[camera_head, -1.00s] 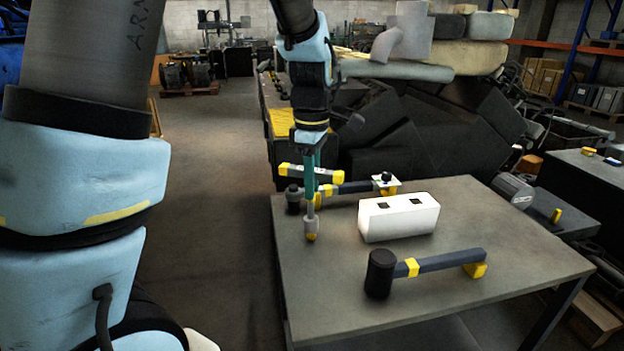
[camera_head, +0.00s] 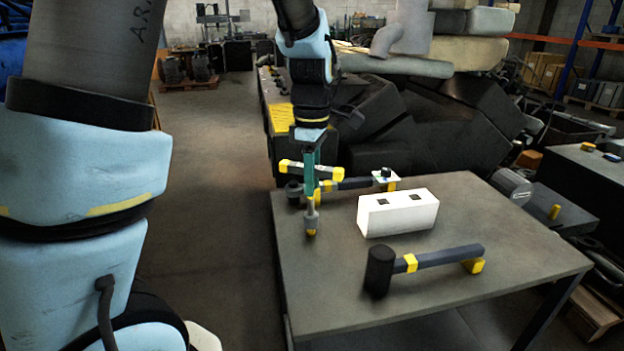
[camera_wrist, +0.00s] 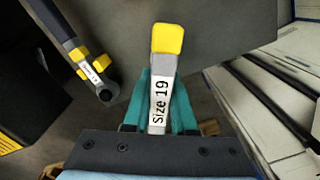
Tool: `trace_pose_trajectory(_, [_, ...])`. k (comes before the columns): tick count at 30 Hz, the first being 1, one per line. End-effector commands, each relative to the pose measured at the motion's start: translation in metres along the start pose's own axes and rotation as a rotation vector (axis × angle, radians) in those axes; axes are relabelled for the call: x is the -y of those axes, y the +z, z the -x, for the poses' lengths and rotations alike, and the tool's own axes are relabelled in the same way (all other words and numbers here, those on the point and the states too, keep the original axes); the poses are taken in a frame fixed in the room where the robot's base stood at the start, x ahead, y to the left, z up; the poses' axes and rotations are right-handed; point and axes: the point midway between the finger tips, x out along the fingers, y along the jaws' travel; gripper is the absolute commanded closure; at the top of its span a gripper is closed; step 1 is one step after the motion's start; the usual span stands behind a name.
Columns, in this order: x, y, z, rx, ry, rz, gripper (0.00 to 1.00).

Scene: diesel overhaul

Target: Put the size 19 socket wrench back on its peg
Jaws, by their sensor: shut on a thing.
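My gripper (camera_head: 312,172) is shut on the size 19 socket wrench (camera_head: 328,172). The wrench has a grey bar with yellow ends lying across the gripper, and a grey part with a yellow tip hangs below the fingers. In the wrist view, the wrench's white "Size 19" label (camera_wrist: 160,102) and yellow end (camera_wrist: 167,39) stick out between the teal fingers. The wrench is over the table's left part; I cannot tell whether its lower tip touches the tabletop. I cannot make out the wrench's peg for certain.
A white block (camera_head: 397,214) with two dark square holes stands on the table (camera_head: 500,225). A black mallet (camera_head: 379,270) lies in front. A dark yellow-banded tool (camera_head: 350,184) lies behind the gripper, also in the wrist view (camera_wrist: 68,36). The table's right part is clear.

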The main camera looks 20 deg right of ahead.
Motion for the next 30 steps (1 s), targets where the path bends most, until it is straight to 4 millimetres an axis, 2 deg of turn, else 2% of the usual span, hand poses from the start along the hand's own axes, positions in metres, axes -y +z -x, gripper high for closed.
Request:
trace_pose_trajectory(22, [0.000, 0.000, -0.024, 0.000, 0.001, 0.000, 1.00])
trace_pose_trajectory(23, [0.000, 0.000, -0.023, 0.000, 0.001, 0.000, 0.72])
trace_pose_trajectory(30, [0.000, 0.000, -0.023, 0.000, 0.001, 0.000, 0.45])
